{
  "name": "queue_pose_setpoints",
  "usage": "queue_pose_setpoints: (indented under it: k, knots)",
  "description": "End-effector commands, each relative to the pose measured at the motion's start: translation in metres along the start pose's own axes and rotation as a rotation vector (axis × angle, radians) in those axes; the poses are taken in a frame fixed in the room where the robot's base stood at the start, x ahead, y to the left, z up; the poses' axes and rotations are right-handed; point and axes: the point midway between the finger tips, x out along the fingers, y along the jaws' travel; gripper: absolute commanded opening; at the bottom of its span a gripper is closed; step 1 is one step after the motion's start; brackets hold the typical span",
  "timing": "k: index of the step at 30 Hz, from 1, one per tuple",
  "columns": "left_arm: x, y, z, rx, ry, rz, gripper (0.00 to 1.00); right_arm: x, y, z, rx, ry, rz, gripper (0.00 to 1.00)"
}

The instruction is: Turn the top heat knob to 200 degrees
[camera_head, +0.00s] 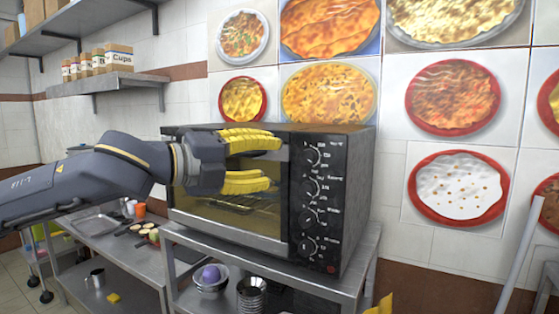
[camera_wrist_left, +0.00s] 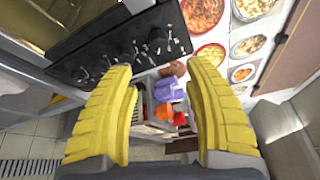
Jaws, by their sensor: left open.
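The black toaster oven (camera_head: 262,222) stands on a metal table in the head view. Its control panel on the right side carries a vertical row of several knobs. The top heat knob (camera_head: 313,156) is uppermost, and its marks are too small to read. My left gripper (camera_head: 276,162) is in front of the oven's glass door, left of the top knob, with its yellow fingers spread apart and nothing between them. In the left wrist view the two fingers are wide apart, and the oven's knob panel (camera_wrist_left: 115,45) lies beyond them at upper left.
The oven stands on a metal table (camera_head: 300,264) with bowls on its lower shelf. A wall shelf (camera_head: 108,82) with cup boxes hangs at left. A lower counter (camera_head: 125,240) holds trays and small containers. Food pictures cover the wall behind.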

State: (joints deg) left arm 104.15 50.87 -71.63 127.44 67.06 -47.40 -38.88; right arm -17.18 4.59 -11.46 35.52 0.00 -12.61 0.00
Motion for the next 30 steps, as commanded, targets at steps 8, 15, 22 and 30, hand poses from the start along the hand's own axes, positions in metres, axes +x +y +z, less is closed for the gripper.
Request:
queue_pose_setpoints:
  k: [8, 15, 22, 30]
  knots:
    - [-0.012, 0.0, 0.0, 0.0, 0.0, 0.0, 0.52, 0.0, 0.0, 0.0, 0.0, 0.0, 0.0, 0.44]
    - [-0.013, 0.0, -0.001, 0.001, 0.001, 0.0, 0.52, 0.0, 0.0, 0.0, 0.0, 0.0, 0.0, 0.44]
    - [-0.004, 0.011, -0.006, -0.013, 0.009, 0.005, 0.52, 0.0, -0.001, 0.0, 0.0, 0.0, -0.001, 0.44]
    - [0.028, 0.065, -0.031, -0.091, 0.028, 0.017, 0.52, 0.0, -0.002, 0.0, 0.001, 0.0, -0.001, 0.44]
